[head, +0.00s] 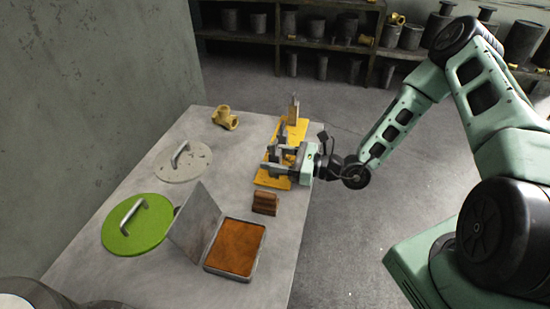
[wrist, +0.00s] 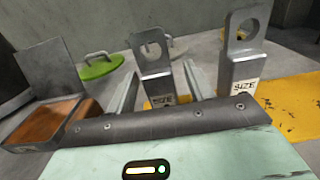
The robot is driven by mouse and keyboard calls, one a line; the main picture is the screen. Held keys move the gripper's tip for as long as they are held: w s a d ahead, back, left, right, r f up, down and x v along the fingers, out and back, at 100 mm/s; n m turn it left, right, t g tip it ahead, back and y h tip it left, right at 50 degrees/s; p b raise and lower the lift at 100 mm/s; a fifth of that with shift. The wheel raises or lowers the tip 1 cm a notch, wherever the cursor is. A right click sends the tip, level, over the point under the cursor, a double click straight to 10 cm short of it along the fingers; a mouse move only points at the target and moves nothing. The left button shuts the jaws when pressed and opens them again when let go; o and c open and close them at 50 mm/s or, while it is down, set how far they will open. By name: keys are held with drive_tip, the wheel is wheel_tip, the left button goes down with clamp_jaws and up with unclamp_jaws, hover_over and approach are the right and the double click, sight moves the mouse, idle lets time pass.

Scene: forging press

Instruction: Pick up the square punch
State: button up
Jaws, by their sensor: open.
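My gripper (head: 275,161) is open over the yellow mat (head: 261,179) at the table's right edge. A second, similar punch (wrist: 241,58) stands upright to the right, outside the fingers. In the head view, an upright punch (head: 293,109) stands at the mat's far end. The pictures do not show which punch is square.
A brown block (head: 265,203) and an open case with an orange-brown pad (head: 235,248) lie nearer on the table. A green disc (head: 140,228) and a grey disc (head: 184,166), both handled, lie left. A brass fitting (head: 225,118) lies at the back. Shelves (head: 270,38) stand beyond.

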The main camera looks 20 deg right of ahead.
drive_tip(key=shift+x, duration=0.9)
drive_tip(key=shift+c, duration=0.3)
clamp_jaws()
drive_tip(key=shift+r, duration=0.1)
